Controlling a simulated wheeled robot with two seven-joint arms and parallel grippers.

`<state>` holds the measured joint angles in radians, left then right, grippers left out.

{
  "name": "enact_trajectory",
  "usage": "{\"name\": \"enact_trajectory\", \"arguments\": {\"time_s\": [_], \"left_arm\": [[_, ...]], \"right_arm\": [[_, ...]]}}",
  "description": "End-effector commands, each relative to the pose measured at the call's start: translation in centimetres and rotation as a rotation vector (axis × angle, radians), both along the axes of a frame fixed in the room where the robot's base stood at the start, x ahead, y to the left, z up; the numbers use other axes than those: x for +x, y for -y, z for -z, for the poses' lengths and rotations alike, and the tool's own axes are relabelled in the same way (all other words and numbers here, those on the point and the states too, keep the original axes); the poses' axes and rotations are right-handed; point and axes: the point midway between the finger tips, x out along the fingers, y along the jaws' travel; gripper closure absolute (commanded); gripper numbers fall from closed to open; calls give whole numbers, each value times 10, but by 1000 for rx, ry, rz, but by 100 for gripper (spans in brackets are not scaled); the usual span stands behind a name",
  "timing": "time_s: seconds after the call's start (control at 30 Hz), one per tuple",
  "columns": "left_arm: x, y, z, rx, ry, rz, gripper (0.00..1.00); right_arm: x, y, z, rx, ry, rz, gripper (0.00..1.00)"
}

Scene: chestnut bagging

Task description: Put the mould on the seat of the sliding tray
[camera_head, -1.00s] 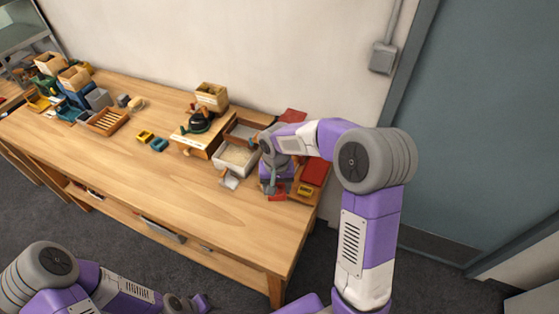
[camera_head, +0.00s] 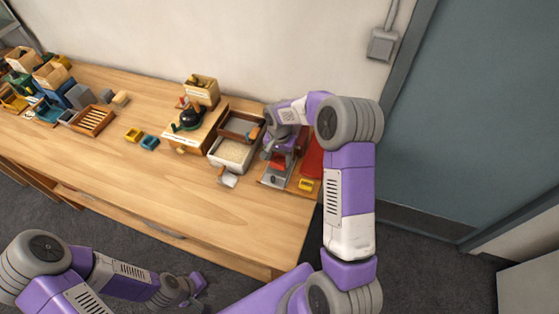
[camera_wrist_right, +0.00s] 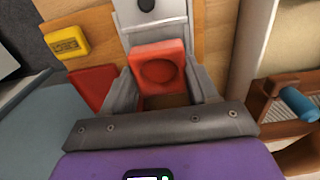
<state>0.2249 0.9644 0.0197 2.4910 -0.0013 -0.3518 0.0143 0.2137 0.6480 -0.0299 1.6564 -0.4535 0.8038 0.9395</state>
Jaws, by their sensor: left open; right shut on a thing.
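The red mould (camera_wrist_right: 158,68), a block with a round hollow, is between the two grey fingers of my right gripper (camera_wrist_right: 162,82). The gripper is shut on it. In the wrist view the mould appears over the near end of the grey sliding tray (camera_wrist_right: 150,14), which has a dark round spot. I cannot tell whether the mould touches the tray. In the head view the tray (camera_head: 273,182) shows just in front of my right gripper (camera_head: 279,160). My left gripper (camera_head: 193,286) is open and empty, low in front of the table.
A yellow block (camera_head: 305,185) and a red panel (camera_head: 312,160) lie right of the tray. A pale bin (camera_head: 220,164) and a brown wooden box (camera_head: 254,117) stand to its left. The table's front middle is clear.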

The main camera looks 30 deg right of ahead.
Motion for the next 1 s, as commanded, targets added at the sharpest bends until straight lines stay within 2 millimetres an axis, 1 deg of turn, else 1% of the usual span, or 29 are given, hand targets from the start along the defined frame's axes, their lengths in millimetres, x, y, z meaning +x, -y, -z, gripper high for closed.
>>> {"name": "enact_trajectory", "arguments": {"time_s": [0.03, 0.13, 0.37, 0.53, 0.57, 0.7, 1.0], "left_arm": [[0, 0, 1, 0, 0, 0, 57], [0, 0, 1, 0, 0, 0, 57], [0, 0, 1, 0, 0, 0, 57], [0, 0, 6, 0, 0, 0, 57], [0, 0, 5, 0, 0, 0, 57], [0, 0, 4, 0, 0, 0, 57], [0, 0, 4, 0, 0, 0, 57]], "right_arm": [[-1, 0, 10, 0, -6, 1, 73], [-1, 0, 22, 0, -4, 0, 73], [0, 0, 23, -1, -1, -1, 73], [0, 0, 29, -1, -1, -1, 73], [0, 0, 28, 0, -1, -1, 37], [-1, 0, 27, -1, -2, -1, 16], [-1, 0, 27, 0, -4, 0, 16]]}}
